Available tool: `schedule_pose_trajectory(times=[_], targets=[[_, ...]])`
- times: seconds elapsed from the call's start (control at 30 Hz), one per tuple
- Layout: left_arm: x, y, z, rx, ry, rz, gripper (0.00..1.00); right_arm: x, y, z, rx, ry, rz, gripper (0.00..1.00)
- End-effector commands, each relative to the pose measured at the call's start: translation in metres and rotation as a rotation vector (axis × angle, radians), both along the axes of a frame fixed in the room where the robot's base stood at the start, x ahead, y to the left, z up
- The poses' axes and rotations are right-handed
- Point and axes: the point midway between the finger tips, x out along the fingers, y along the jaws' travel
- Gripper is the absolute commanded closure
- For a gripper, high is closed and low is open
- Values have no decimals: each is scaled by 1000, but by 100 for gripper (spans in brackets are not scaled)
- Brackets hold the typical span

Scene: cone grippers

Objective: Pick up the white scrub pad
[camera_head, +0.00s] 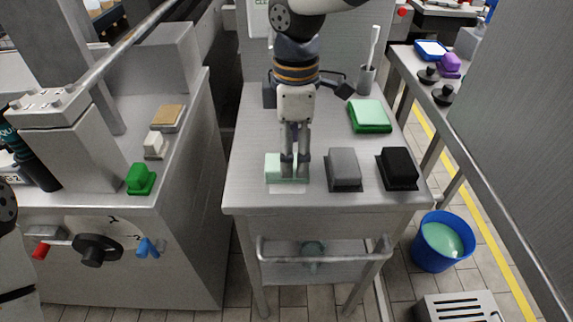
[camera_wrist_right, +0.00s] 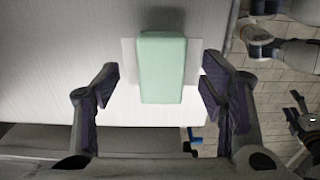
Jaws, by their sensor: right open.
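A pale mint block on a wider white base, which I take for the white scrub pad (camera_head: 272,170), lies near the front left of the steel table. It also shows in the wrist view (camera_wrist_right: 162,70), between my fingers. My right gripper (camera_head: 295,168) points down over it, open, and hides part of it in the head view. In the wrist view the fingers stand apart on either side of the pad, with gaps, and seem not to touch it.
On the steel table (camera_head: 245,150), a grey block (camera_head: 344,168) and a black block (camera_head: 398,167) stand to the right. A mint pad with a green base (camera_head: 369,114) and a brush in a cup (camera_head: 367,78) are behind. Smaller white (camera_head: 154,144) and green (camera_head: 140,178) blocks sit on the left machine.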

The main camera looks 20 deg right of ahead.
Motion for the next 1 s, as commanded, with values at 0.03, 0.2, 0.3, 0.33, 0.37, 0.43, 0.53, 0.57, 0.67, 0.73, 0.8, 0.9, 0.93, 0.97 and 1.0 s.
schedule_pose_trajectory(times=[0.03, 0.2, 0.3, 0.33, 0.37, 0.43, 0.53, 0.57, 0.67, 0.73, 0.8, 0.9, 0.93, 0.97, 1.0], targets=[[0, 0, 0, 0, -1, 0, 39, -2, 0, -11, -2, 4, 2, 35], [-1, 0, -1, 0, 4, 0, 39, -2, 1, -34, -1, 0, 2, 35], [-1, 0, -1, 0, 4, 0, 39, -2, 1, -35, -1, -3, 2, 35], [-1, 0, -1, 0, 4, 0, 39, -2, 1, -34, -1, -3, 1, 35], [-1, 0, -1, 0, 4, 0, 39, -2, 1, -34, -1, -3, 1, 35], [-1, 0, -1, 0, 3, 0, 39, -2, 1, -34, -1, -3, 1, 40], [-1, 0, -1, 0, 3, 0, 39, -2, 1, -34, -1, -3, 1, 62], [-1, 0, -1, 0, 3, 0, 39, -2, 1, -34, -1, -3, 1, 69], [-1, 0, -1, 0, 3, 0, 39, -2, 1, -34, -1, -3, 1, 75], [-1, 0, -1, 0, 3, 0, 39, -2, 1, -34, -1, -3, 1, 75], [-1, 0, -1, 0, 4, 0, 39, -2, 1, -34, -1, -3, 1, 78], [-1, 0, -1, 0, 4, 0, 39, -2, 1, -34, -1, -3, 1, 78], [-1, 0, -1, 0, 3, 0, 39, -2, 1, -33, -1, -3, 1, 78], [-1, 0, -1, 0, 3, 0, 39, -2, 1, -32, -1, -3, 1, 78], [0, 0, -1, 0, 1, 0, 39, -2, 1, -29, -1, -4, 0, 78]])
